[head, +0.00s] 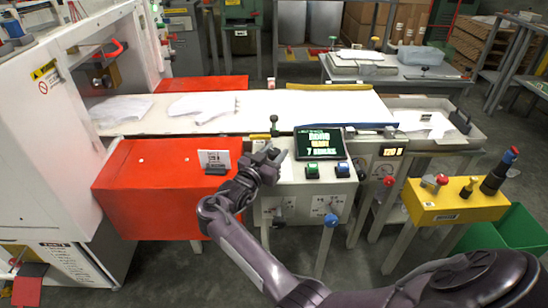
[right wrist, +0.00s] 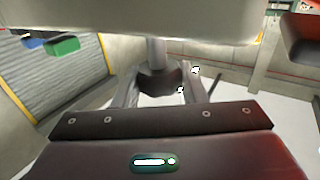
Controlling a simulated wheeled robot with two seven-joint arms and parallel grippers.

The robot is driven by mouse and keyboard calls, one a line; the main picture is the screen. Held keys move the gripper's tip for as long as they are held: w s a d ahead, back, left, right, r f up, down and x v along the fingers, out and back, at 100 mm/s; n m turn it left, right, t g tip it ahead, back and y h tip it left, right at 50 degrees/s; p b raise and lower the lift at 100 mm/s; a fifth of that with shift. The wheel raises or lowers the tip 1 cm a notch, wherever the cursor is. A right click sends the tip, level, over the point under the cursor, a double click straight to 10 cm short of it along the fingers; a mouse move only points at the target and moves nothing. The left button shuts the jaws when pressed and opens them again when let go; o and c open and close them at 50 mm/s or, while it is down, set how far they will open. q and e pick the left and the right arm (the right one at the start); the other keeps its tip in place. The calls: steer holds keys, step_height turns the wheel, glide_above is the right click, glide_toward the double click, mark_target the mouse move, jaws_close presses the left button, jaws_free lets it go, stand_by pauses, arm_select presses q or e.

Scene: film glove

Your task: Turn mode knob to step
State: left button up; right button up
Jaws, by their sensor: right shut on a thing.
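My right gripper (head: 272,155) is at the left side of the grey control panel (head: 304,186), left of the screen. In the right wrist view its two fingers are shut around a dark faceted knob (right wrist: 160,80) on a grey stem. In the head view the gripper hides this knob, and its pointer and markings cannot be seen. The black screen (head: 320,144) shows green and yellow lettering, too small to read surely. My left gripper is not in view.
A dark ball-topped lever (head: 274,121) stands behind my gripper. A blue knob (head: 330,220) is on the panel front. A red cabinet (head: 155,185) stands left, a yellow box (head: 455,201) right.

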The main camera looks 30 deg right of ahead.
stand_by(0.4)
steer(key=o, duration=1)
